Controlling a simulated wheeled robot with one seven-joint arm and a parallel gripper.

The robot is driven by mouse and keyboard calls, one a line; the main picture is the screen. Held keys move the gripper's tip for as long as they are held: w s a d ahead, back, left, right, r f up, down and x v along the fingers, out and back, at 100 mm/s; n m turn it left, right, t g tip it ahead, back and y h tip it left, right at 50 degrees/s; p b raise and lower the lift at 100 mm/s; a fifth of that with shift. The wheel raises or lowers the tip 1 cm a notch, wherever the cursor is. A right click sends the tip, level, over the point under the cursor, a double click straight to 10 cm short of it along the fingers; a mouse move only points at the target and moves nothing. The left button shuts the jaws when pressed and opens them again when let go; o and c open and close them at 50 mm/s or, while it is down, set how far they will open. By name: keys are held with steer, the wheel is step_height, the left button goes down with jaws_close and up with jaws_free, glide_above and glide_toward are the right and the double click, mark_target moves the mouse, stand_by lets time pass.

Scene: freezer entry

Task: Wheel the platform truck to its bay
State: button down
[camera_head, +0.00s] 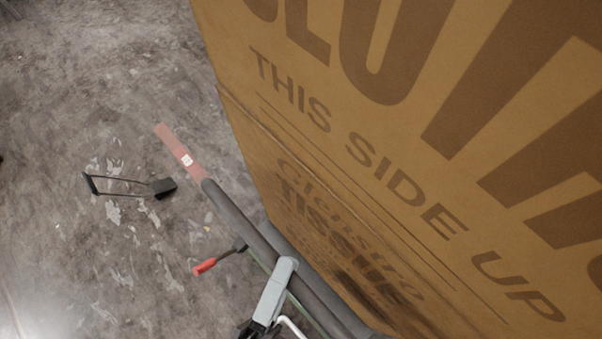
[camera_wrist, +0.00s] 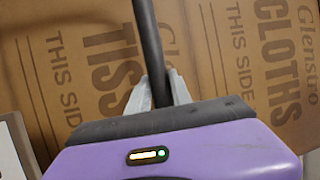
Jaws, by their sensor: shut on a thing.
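The platform truck shows mainly as its dark grey handle bar (camera_head: 236,217), which runs diagonally along the near side of a large cardboard box (camera_head: 330,130). In the wrist view the bar (camera_wrist: 148,40) runs up between the two grey fingers. My gripper (camera_wrist: 158,92) is shut on this bar. In the head view my gripper (camera_head: 274,288) is on the bar at the bottom centre. The truck's deck and wheels are hidden or out of view. No bay can be made out for certain.
The box fills the right side and blocks the view past it. A red-ended lever (camera_head: 205,266) sticks out left below the bar. A reddish strip (camera_head: 173,142) with a white mark lies beyond the bar's end. A black-framed object (camera_head: 130,188) lies left on otherwise open, scuffed floor.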

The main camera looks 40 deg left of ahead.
steer(key=shift+s+d+r, duration=0.1)
steer(key=shift+s+r, duration=0.2)
steer(key=shift+r, duration=0.35)
steer(key=shift+w, duration=0.1)
steer(key=c, duration=1.2)
jaws_free()
steer(key=shift+f, duration=0.1)
steer(key=shift+o, duration=0.2)
steer(key=b+v, duration=0.2)
steer(key=v, duration=0.6)
steer(key=shift+f, duration=0.1)
